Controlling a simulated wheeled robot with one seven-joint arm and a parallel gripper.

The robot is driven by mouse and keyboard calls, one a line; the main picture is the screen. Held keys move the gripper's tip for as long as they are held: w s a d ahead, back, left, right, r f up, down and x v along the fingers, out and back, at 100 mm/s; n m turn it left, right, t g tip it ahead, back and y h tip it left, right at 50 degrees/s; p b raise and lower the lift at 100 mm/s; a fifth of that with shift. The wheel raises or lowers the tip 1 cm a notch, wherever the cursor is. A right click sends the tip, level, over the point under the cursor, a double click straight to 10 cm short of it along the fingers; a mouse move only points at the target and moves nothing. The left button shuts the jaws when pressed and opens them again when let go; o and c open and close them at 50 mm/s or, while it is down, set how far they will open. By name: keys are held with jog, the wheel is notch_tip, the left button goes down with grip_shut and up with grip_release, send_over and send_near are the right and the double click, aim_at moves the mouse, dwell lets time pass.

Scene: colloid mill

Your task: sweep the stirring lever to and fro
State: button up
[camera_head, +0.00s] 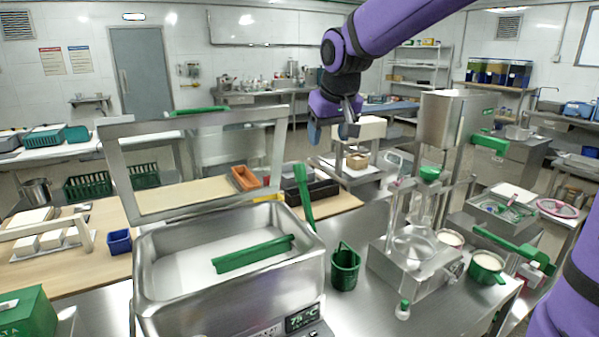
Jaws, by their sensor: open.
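A steel tank (160,287) with a raised frame lid (110,160) stands at front centre-left. A green paddle bar (235,262) lies across the pale contents inside it. A green upright handle (304,196) rises at the tank's back right corner; I cannot tell whether it joins the paddle. Another green lever (515,245) sticks out at right, beside the mill. Which green part is the stirring lever is not certain from this view. My gripper (332,132) is open and empty, pointing down, high in the picture above and right of the upright handle, apart from all of these.
A steel mill (415,265) with a hopper (447,118) stands right of the tank. A green jug (344,268) stands between them, and a green cup (486,268) is to the mill's right. A green box (28,312) is at front left. The space around my gripper looks clear.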

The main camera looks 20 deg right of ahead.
send_near(300, 164)
jog(key=f, duration=0.2)
jog(key=x, duration=1)
jog(key=shift+w+d+f, duration=0.1)
jog(key=shift+w+f, duration=0.1)
jog(key=shift+w, duration=0.25)
jog(key=shift+c, duration=0.2)
grip_shut()
